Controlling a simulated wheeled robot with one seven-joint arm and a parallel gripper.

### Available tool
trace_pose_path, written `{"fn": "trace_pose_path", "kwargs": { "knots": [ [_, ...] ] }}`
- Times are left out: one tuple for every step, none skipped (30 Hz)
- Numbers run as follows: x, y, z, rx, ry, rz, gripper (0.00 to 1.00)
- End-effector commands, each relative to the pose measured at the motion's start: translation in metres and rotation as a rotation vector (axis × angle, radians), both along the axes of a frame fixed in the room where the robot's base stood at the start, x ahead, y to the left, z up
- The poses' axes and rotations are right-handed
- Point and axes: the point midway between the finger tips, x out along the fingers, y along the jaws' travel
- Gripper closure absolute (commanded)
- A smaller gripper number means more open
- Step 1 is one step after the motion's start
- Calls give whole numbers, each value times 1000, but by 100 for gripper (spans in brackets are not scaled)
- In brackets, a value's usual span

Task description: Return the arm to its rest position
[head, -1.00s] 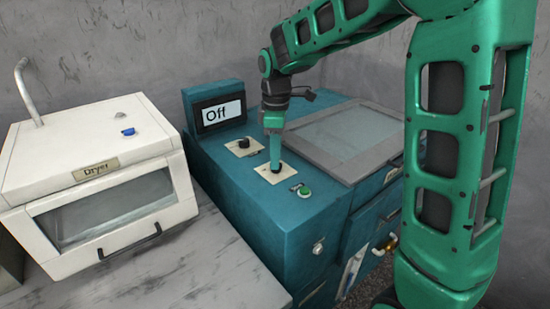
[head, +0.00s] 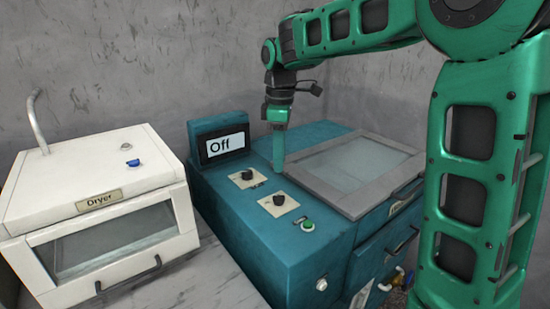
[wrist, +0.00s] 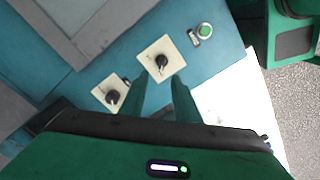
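My gripper (head: 278,165) hangs pointing down above the blue machine's control panel, apart from it, behind the near black knob in the head view. In the wrist view its two fingers (wrist: 160,82) are apart with nothing between them. The near black knob (head: 279,199) sits on a cream plate; it also shows in the wrist view (wrist: 162,62) just beyond the fingertips. The second black knob (head: 247,174) is close to the display; the wrist view shows it (wrist: 113,97) left of the fingers. My green arm reaches in from the right.
The blue machine (head: 290,260) has a display (head: 224,145) reading "Off", a green button (head: 308,226) and a grey-framed glass lid (head: 350,165), shut. A white dryer (head: 110,200) stands left on a grey worktop. A grey wall is behind. The air above the panel is free.

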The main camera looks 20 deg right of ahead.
Motion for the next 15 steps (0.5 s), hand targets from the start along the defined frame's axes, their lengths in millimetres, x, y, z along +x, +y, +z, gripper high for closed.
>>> {"fn": "trace_pose_path", "kwargs": {
  "knots": [
    [0, 0, 0, 0, 0, 0, 71],
    [0, 0, 0, 0, 0, 0, 71],
    [0, 0, 0, 0, 0, 0, 71],
    [0, 0, 0, 0, 0, -2, 71],
    [-1, -2, 0, 0, 0, -8, 71],
    [-4, -5, 0, 0, -1, -26, 71],
    [-8, -9, 0, 0, -1, -47, 71],
    [-13, -15, 0, -2, -1, -76, 71],
    [-21, -26, -1, -3, -2, -129, 71],
    [-29, -35, -2, -3, -4, -180, 71],
    [-39, -45, -3, -4, -4, -238, 71],
    [-55, -60, -5, -5, -4, -327, 71],
    [-68, -72, -7, -6, -4, -399, 71],
    [-82, -83, -10, -6, -5, -473, 71],
    [-101, -98, -14, -7, -4, -577, 71]
  ]
}}
